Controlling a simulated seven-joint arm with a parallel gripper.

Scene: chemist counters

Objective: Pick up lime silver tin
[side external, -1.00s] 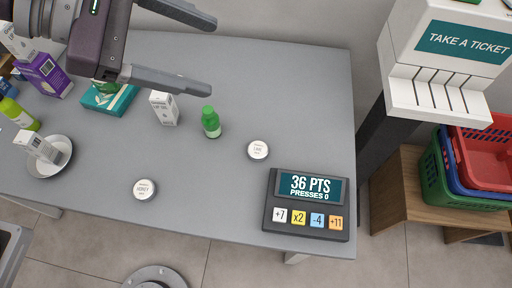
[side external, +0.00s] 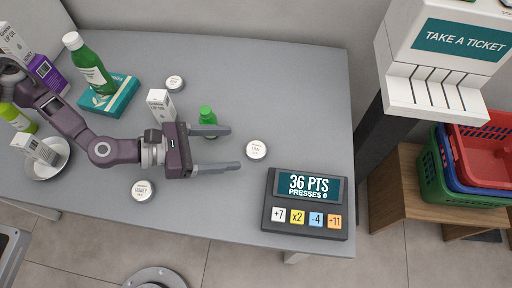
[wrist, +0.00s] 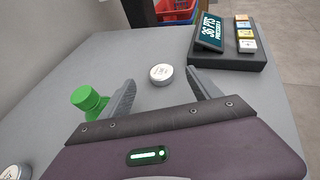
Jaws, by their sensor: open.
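The lime silver tin (side external: 256,149) is a small round tin with a white top, lying flat on the grey counter right of my gripper. In the wrist view the tin (wrist: 161,74) is ahead of my fingertips, between their lines. My gripper (side external: 236,149) is open and empty, low over the counter, its fingers pointing right toward the tin and apart from it. In the wrist view my gripper (wrist: 158,82) shows its two spread fingers. A similar honey tin (side external: 143,190) lies at lower left, and another tin (side external: 175,83) lies farther back.
A small green bottle (side external: 207,116) stands close to my gripper's upper finger. A white box (side external: 160,104) stands behind my gripper. The points display (side external: 306,204) sits right of the tin. The counter behind the tin is clear.

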